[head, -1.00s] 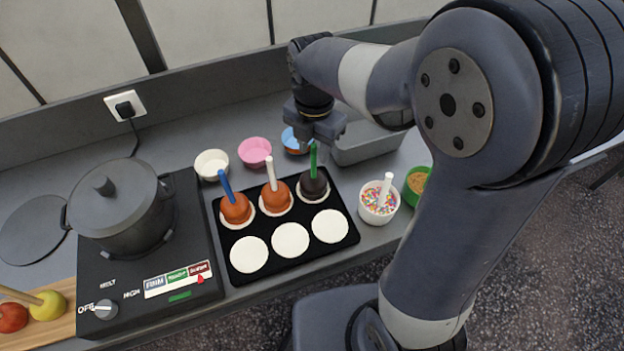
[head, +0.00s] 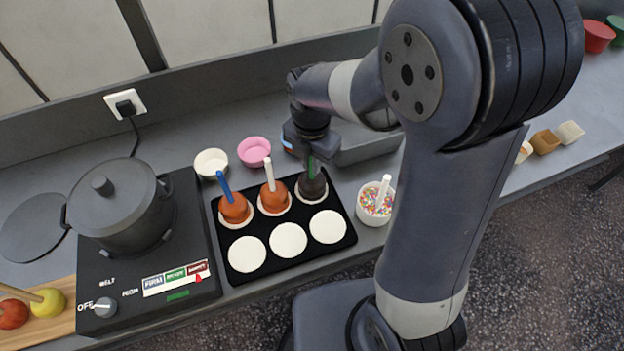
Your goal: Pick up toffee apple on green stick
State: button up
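The toffee apple on the green stick (head: 312,188) is dark brown and sits upright on a white disc at the back right of the black tray (head: 237,279). My gripper (head: 312,160) is directly above it, pointing down, with its fingers at the green stick (head: 311,172). The upper part of the stick is hidden by the gripper. Whether the fingers touch the stick or have closed on it cannot be made out. Two orange-brown toffee apples stand left of it, one on a white stick (head: 275,197) and one on a blue stick (head: 235,208).
Three empty white discs fill the tray's front row. A bowl of sprinkles (head: 373,208) stands to the right. White (head: 211,163) and pink (head: 254,151) cups stand behind the tray. A grey bin (head: 368,150) is behind my gripper. A pot (head: 115,210) sits on the hob at left.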

grip_shut()
